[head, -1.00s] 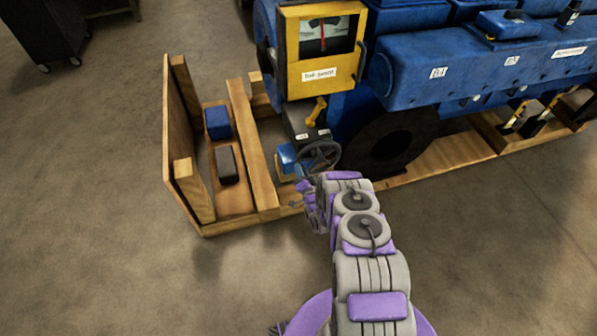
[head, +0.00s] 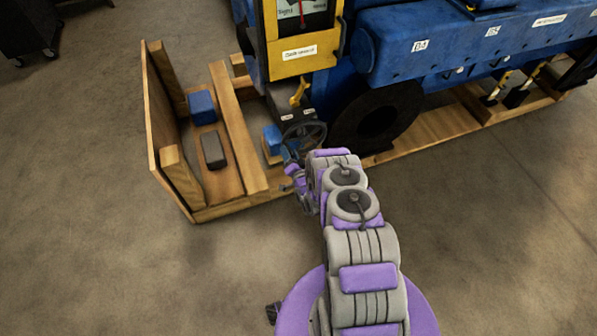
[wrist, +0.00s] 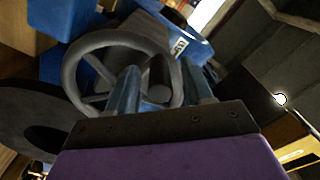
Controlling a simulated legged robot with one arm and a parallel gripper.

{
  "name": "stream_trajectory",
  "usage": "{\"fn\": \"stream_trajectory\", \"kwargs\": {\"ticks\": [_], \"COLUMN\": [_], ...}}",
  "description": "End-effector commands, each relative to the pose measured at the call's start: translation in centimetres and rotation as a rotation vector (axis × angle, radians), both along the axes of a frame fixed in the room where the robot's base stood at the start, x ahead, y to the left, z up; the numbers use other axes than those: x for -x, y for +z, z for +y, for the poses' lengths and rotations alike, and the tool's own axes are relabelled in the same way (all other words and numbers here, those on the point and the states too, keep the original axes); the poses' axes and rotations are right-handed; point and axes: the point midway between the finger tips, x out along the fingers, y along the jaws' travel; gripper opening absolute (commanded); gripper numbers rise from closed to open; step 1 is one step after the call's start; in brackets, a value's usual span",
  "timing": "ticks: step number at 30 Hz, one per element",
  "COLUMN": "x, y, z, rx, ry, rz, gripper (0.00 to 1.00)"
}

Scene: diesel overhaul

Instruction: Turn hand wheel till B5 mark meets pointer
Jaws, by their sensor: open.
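The dark hand wheel (head: 303,136) sits low at the near end of the blue engine, and its rim and spokes show in the wrist view (wrist: 70,70). My gripper (wrist: 160,78) is open in front of the wheel. A dark round knob (wrist: 159,82) shows between its two blue-grey fingers; I cannot tell whether they touch it. In the head view my gripper (head: 294,176) is small and partly hidden by my arm. A red pointer (head: 302,8) shows in a yellow-framed window, cut off at the top.
The yellow housing (head: 300,62) rises above the wheel. A wooden crate frame (head: 163,130) to the left holds a blue block (head: 202,107) and a grey block (head: 213,150). A black round flange (head: 376,116) is right of the wheel. The front floor is clear.

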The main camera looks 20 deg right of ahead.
Motion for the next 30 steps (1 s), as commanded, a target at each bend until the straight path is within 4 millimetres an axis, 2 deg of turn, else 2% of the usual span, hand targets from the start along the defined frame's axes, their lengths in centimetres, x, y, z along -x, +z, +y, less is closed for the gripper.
{"fn": "stream_trajectory", "kwargs": {"ticks": [14, 22, 30], "x": [10.5, 13.1, 14.1], "y": [0.0, -0.2, -0.5], "z": [-0.2, -0.2, -0.2], "rx": [-0.003, -0.004, -0.006], "ry": [-0.006, -0.005, -0.006], "rz": [0.007, 0.007, 0.008], "gripper": [0.51, 0.51, 0.51]}}
